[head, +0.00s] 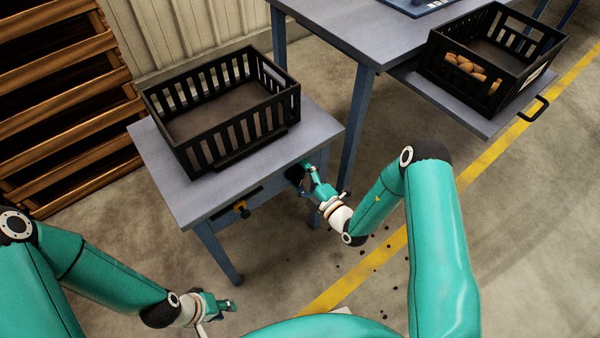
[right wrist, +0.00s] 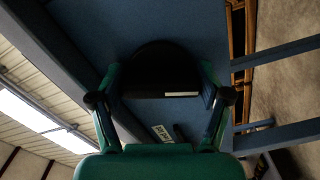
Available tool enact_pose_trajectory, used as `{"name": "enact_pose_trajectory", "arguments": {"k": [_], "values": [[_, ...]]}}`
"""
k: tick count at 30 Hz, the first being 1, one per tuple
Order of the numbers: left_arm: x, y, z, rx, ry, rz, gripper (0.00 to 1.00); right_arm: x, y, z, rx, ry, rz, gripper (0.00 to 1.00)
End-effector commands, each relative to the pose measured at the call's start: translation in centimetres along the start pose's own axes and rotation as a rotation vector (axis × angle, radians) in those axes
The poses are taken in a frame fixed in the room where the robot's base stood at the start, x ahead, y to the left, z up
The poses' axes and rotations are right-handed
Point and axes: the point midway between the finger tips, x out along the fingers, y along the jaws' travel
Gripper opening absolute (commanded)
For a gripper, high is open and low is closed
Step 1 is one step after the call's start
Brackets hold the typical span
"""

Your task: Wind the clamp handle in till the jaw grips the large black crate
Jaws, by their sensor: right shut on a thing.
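The large black crate (head: 220,110) stands empty and upright on the small grey-topped table (head: 185,200). A dark bar (head: 250,149), perhaps the clamp jaw, lies along the crate's near side; I cannot tell whether it touches. My right gripper (head: 306,172) is at the table's right side, below the top. In the right wrist view its fingers are on both sides of a round black handle (right wrist: 160,75), shut on it. The handle is mostly hidden in the head view. My left gripper (head: 226,305) hangs low over the floor, away from the table; its finger opening is unclear.
A larger bench (head: 340,20) stands behind on the right. Its lower shelf (head: 470,110) holds another black crate (head: 505,40) with several potatoes. Wooden slatted racking (head: 70,100) is at left. A yellow-and-black part (head: 241,209) sits under the small table's front edge.

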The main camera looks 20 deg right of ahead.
Motion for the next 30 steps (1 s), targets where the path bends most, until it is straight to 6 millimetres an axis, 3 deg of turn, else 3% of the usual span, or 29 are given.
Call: {"name": "enact_pose_trajectory", "arguments": {"k": [21, 22, 26, 30], "values": [[-0.35, 0.13, 0.00, 0.000, 0.000, 0.000, 0.32, -0.35, -0.69, 0.32, 0.108, -0.013, -0.015, 0.43], [-0.35, 0.13, 0.00, 0.000, 0.000, 0.000, 0.32, -0.36, -0.70, 0.32, 0.108, -0.013, -0.015, 0.79], [-0.35, 0.13, 0.00, 0.000, 0.000, 0.000, 0.32, -0.32, -0.65, 0.28, 0.106, -0.011, -0.014, 1.00], [-0.37, 0.13, 0.00, 0.000, 0.000, 0.000, 0.32, -0.22, -0.44, 0.21, 0.102, -0.008, -0.009, 1.00]]}}
